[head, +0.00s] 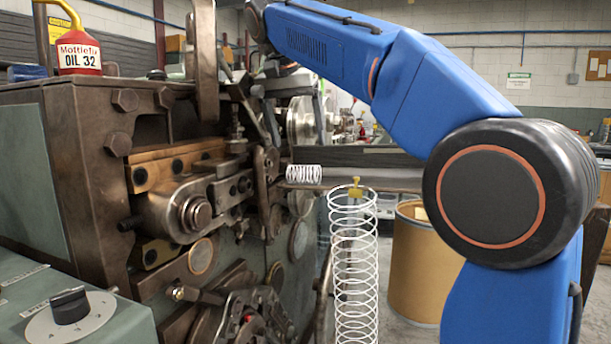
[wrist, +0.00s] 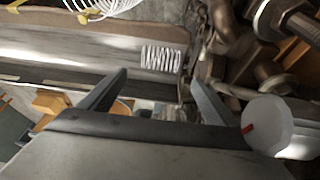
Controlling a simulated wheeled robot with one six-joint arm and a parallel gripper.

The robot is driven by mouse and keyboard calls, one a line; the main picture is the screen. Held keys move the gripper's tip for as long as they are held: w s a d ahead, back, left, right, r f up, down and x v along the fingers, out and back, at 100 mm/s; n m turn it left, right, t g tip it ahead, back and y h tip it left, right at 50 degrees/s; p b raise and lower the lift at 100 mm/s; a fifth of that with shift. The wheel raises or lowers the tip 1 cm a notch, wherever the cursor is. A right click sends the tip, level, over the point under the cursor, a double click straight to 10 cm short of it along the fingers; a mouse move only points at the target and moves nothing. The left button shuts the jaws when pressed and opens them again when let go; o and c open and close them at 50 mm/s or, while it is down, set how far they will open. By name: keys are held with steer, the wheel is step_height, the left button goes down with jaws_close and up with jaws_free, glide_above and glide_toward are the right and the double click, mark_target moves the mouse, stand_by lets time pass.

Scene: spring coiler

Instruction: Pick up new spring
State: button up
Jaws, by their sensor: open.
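A small white coil spring (head: 303,174) lies on its side on a narrow metal ledge (head: 400,181) at the front of the coiling machine (head: 75,180). The spring also shows in the wrist view (wrist: 161,59), ahead of my fingertips and nearer the right one. My gripper (wrist: 158,78) is open and empty, its two dark fingers spread apart. It does not touch the spring in the wrist view. In the head view my blue arm reaches over to the machine, and I cannot make out the fingers there.
A tall white wire coil (head: 354,270) stands upright just in front of the ledge, a yellow fitting (head: 356,187) at its top. Machine levers and bolts crowd the spring's left side. A tan drum (head: 420,265) stands behind. A red oil bottle (head: 78,45) is atop the machine.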

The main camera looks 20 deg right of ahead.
mark_target(304, 174)
steer(key=shift+x, duration=3.55)
steer(key=c, duration=1.1)
